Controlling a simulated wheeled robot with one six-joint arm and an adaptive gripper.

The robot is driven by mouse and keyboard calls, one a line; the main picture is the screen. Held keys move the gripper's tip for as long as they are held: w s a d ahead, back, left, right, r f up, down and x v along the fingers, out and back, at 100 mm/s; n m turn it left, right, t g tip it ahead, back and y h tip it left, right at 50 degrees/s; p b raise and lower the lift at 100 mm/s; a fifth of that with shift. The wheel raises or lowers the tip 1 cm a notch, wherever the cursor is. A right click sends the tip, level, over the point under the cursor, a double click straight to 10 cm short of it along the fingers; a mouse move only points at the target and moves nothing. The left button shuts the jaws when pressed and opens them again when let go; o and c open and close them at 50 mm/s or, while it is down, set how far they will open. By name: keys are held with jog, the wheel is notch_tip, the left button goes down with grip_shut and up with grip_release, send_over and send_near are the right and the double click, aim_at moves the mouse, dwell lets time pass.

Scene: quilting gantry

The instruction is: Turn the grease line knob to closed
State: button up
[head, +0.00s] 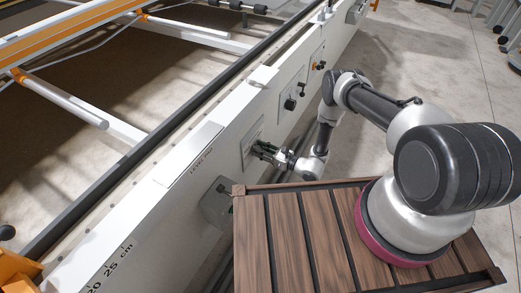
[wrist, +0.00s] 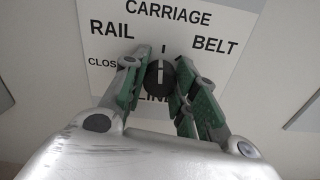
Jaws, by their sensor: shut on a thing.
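The grease line knob (wrist: 160,78) is a round black knob with a white line on it, in the middle of the wrist view. Its white line stands about upright, toward the word CARRIAGE. It sits on a white label plate (wrist: 172,30) reading CARRIAGE, RAIL and BELT, with CLOS... at left partly covered by a finger and LINE below partly hidden. My gripper (wrist: 163,74) is shut on the knob, one green finger on each side. In the head view my gripper (head: 266,151) is at the white side panel and hides the knob; the plate (head: 252,135) shows beside it.
Another black knob (head: 290,104) and small levers (head: 318,66) sit farther along the white beam (head: 185,190). A grey box (head: 217,203) with a lever sticks out nearer, beside the slatted wooden platform (head: 285,235) under my arm.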

jog(key=n, duration=0.8)
jog(key=shift+f, duration=0.1)
jog(key=n, duration=0.4)
jog(key=shift+n, duration=2.2)
jog(key=o, duration=1)
jog(key=v, duration=1.2)
